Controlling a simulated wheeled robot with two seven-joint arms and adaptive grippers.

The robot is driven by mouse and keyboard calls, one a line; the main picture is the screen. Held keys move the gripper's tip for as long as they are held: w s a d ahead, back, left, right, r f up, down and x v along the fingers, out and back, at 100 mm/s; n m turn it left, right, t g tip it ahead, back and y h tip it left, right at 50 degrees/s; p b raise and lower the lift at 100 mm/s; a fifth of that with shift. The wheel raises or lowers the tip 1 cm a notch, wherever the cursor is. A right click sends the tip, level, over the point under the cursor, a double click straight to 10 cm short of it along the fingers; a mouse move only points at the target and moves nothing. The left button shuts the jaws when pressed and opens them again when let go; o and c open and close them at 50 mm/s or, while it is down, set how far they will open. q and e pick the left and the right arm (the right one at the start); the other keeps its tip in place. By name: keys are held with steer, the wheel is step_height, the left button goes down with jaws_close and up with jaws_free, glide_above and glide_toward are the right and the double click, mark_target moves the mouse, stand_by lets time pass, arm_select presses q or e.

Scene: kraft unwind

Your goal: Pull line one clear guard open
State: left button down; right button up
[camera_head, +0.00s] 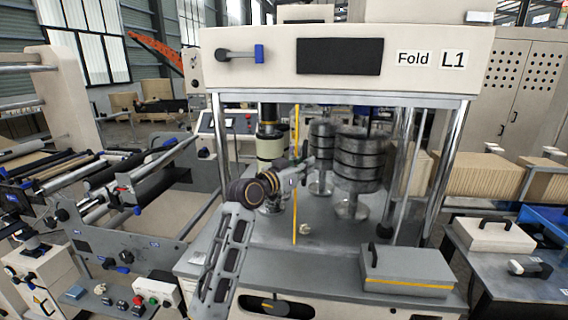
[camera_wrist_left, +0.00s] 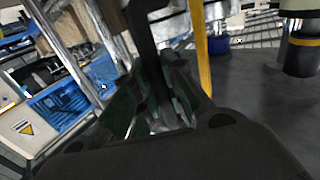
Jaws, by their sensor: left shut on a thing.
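The folder machine labelled "Fold L1" (camera_head: 345,57) stands in front of me. Its clear guard is hard to make out; a thin yellow upright edge strip (camera_head: 296,215) shows in the middle of the opening. The yellow strip also shows in the left wrist view (camera_wrist_left: 202,50). My left gripper (camera_head: 302,174) is at that strip, about halfway up. In the left wrist view, my left gripper (camera_wrist_left: 160,118) is shut on a dark upright bar (camera_wrist_left: 143,35), which looks like the guard's handle, beside the yellow strip. My right gripper is in neither view.
Steel forming rollers (camera_head: 358,160) stand behind the gripper. A grey box with a yellow stripe (camera_head: 408,268) sits at the machine's front right. Chrome posts (camera_head: 448,150) flank the opening. An unwind stand with rollers (camera_head: 150,190) is at the left, and blue crates (camera_head: 545,222) are at the right.

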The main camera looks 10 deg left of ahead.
mark_target(324, 161)
arm_select(q)
steer(key=shift+d, duration=1.7)
steer(key=c, duration=1.7)
jaws_free()
steer(key=shift+v, duration=6.1)
